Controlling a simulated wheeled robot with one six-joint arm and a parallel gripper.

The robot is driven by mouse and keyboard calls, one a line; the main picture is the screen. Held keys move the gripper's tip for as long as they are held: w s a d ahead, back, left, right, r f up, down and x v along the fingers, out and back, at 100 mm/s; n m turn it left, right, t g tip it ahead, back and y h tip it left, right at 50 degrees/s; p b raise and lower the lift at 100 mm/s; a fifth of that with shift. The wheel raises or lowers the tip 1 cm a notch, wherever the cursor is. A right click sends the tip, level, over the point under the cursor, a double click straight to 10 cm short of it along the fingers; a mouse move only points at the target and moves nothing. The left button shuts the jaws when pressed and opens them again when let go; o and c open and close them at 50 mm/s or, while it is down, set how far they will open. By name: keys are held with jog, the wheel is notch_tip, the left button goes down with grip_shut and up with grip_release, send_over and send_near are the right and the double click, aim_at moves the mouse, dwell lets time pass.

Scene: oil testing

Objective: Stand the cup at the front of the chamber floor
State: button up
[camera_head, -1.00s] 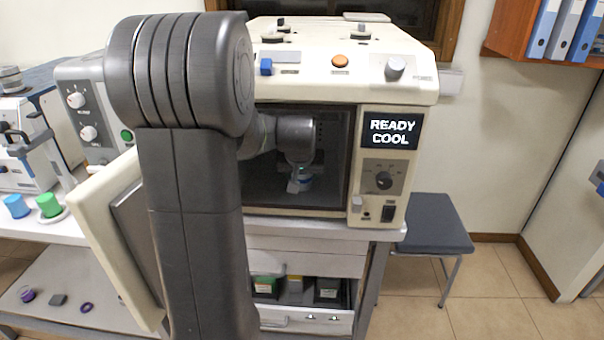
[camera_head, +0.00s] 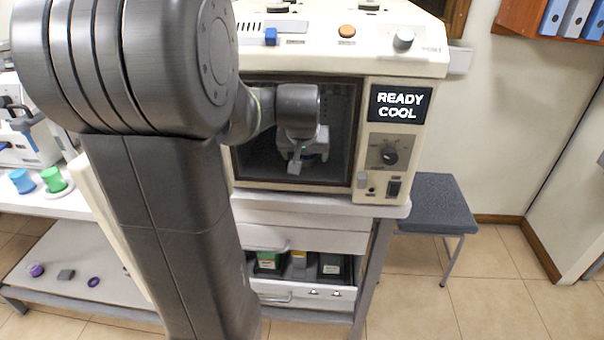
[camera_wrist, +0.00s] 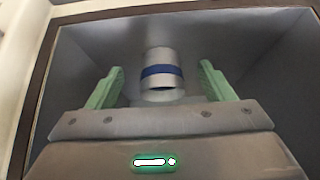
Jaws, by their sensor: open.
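The cup (camera_wrist: 162,72) is a small silver-grey cylinder with a blue band, inside the open chamber (camera_head: 258,162). In the wrist view it lies between the two green fingers of my gripper (camera_wrist: 162,88), with a visible gap on each side. My gripper, also in the head view (camera_head: 297,160), is open and reaches into the chamber. In the head view my gripper mostly hides the cup. I cannot tell for sure whether the cup's base touches the chamber floor.
The display (camera_head: 398,104) right of the opening reads READY COOL. Below is an open drawer (camera_head: 300,285) with several boxes. A dark stool (camera_head: 435,203) stands to the right. A blue cup (camera_head: 22,181) and a green one (camera_head: 54,179) stand at left.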

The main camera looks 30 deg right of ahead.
jog(key=s+a, duration=0.4)
jog(key=s, duration=0.2)
jog(key=shift+s+b, duration=0.35)
jog(key=shift+b, duration=0.05)
